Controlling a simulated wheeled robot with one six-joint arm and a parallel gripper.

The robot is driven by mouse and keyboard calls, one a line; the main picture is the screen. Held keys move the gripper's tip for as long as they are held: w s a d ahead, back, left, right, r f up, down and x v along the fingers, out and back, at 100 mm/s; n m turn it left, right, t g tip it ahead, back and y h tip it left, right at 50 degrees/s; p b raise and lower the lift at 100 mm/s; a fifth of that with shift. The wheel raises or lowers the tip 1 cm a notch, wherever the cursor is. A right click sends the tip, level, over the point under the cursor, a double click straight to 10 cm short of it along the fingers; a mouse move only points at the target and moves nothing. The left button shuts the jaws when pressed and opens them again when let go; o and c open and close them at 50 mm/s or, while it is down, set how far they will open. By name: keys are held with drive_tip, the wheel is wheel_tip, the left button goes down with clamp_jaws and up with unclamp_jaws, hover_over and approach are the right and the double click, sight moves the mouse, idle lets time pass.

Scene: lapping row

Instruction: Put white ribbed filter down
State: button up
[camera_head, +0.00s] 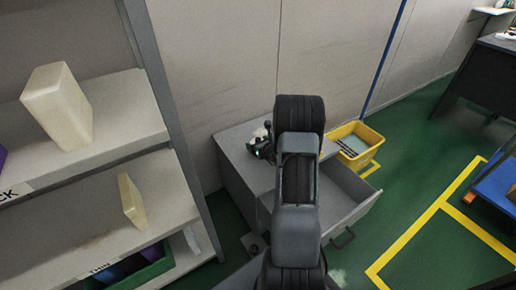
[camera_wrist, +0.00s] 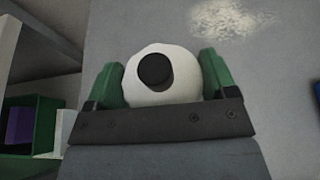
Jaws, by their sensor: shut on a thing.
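The white ribbed filter (camera_wrist: 185,88) is round and white with a dark round opening or cap in its middle, seen end-on in the wrist view. My gripper (camera_wrist: 163,68) has green fingers on both its sides and is shut on it. In the head view my gripper (camera_head: 262,147) is over the top of a grey drawer cabinet (camera_head: 234,148), with a small white part of the filter (camera_head: 260,132) showing. My arm hides much of the cabinet. I cannot tell whether the filter touches the surface below.
The cabinet's drawer (camera_head: 343,194) is pulled open and looks empty where visible. A yellow bin (camera_head: 371,152) stands behind it. At left, a shelf rack (camera_head: 130,105) holds cream blocks (camera_head: 62,105). A pale patch (camera_wrist: 232,18) marks the grey surface in the wrist view.

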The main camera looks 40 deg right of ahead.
drive_tip(key=shift+f, duration=0.45)
drive_tip(key=shift+f, duration=0.1)
drive_tip(key=o, duration=0.8)
drive_tip(key=shift+o, duration=0.2)
drive_tip(key=shift+s+r, duration=0.2)
drive_tip(key=shift+r, duration=0.1)
drive_tip(key=p+v, duration=0.3)
drive_tip(key=v, duration=0.7)
drive_tip(key=shift+v, duration=0.75)
drive_tip(key=shift+f, duration=0.15)
